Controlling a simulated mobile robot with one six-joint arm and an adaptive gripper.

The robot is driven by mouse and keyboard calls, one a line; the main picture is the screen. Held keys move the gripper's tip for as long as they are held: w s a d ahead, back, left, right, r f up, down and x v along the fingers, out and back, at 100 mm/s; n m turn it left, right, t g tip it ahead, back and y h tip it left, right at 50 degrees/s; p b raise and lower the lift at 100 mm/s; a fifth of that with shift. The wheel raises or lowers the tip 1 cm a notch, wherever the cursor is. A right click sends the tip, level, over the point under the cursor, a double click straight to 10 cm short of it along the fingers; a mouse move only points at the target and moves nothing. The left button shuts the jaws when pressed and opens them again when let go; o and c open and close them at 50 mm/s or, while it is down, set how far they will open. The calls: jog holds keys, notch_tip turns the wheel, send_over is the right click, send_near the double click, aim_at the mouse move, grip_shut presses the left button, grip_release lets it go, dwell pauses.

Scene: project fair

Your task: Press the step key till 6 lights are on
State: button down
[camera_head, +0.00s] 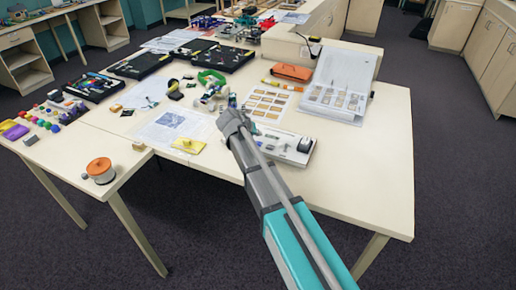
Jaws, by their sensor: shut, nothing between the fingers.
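My gripper (232,103) is over the middle of the pale table (350,185), small and seen from behind. Its fingers are shut and hold nothing. A white flat panel (285,158) with a small dark block (304,145) lies right of my gripper, partly hidden behind my arm. I cannot tell whether the step key or its lights are on this panel. No lit light can be made out. It is too small to tell whether my gripper touches anything.
A sheet of tan cards (268,104), an orange case (291,72) and a white binder (340,85) lie right of my gripper. An orange spool (99,167) is near the left edge.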

aim_at(261, 142)
jog(key=shift+f+b, duration=0.75)
jog(key=shift+f, duration=0.3)
jog(key=shift+f+b, duration=0.75)
dwell(1.6)
jog(key=shift+r, duration=0.1)
dwell(0.3)
jog(key=shift+r+p, duration=0.7)
jog(key=shift+p, duration=0.1)
notch_tip(261, 142, up, 5)
jog(key=p, duration=0.5)
dwell(1.0)
